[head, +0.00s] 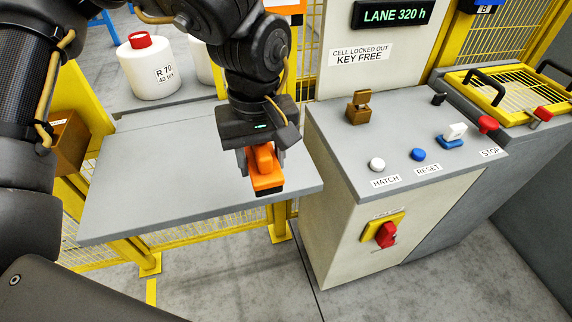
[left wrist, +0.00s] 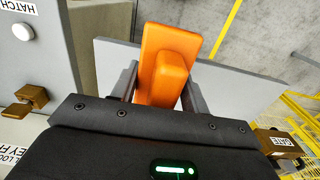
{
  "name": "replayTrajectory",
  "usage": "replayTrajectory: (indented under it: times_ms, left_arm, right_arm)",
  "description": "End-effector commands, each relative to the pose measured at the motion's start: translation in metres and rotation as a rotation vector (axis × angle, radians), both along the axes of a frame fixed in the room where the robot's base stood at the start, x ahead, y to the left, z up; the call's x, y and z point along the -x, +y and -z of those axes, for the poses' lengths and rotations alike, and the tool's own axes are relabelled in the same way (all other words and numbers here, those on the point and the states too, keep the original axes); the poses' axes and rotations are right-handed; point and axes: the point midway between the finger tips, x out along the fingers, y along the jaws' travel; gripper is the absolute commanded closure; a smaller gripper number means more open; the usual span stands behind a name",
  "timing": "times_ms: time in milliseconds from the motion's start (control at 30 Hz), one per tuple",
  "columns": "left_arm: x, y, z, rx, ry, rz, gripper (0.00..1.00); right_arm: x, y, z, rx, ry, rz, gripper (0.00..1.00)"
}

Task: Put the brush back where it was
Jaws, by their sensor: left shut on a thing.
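The brush is an orange block with a raised orange grip and a dark underside (head: 266,182). My left gripper (head: 262,160) is shut on its grip, with one finger on each side. In the head view the brush is over the right part of the grey table (head: 150,190), near its front right edge. I cannot tell whether its dark underside touches the table top. In the left wrist view the orange brush (left wrist: 168,65) sits between the two fingers (left wrist: 160,88), with the grey table behind it. My right gripper is not in view.
A control cabinet (head: 335,210) stands right of the table, with a white HATCH button (head: 377,164), a blue RESET button (head: 418,154), a red STOP button (head: 488,124) and a brown key block (head: 358,107). The table's left part is clear.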

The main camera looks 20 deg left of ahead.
Motion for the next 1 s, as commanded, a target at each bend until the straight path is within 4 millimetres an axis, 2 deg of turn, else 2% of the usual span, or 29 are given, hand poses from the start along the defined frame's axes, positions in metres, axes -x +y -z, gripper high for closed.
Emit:
replayTrajectory:
  times_ms: [167,233,400,767,1000]
  left_arm:
    - [-0.047,-0.009,0.02,-0.001,0.004,-0.006,0.76]
    - [-0.057,-0.011,0.037,0.0,0.006,-0.002,0.76]
    - [-0.078,-0.014,0.062,-0.001,0.003,0.0,0.76]
    - [-0.088,-0.016,0.075,0.001,0.001,0.001,0.76]
    - [-0.091,-0.017,0.105,0.001,0.002,0.002,0.76]
  right_arm:
    - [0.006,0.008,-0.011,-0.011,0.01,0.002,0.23]
    - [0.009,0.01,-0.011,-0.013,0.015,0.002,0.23]
    - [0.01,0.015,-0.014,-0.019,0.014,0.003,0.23]
    - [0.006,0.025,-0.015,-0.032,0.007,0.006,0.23]
    - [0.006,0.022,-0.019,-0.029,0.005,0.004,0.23]
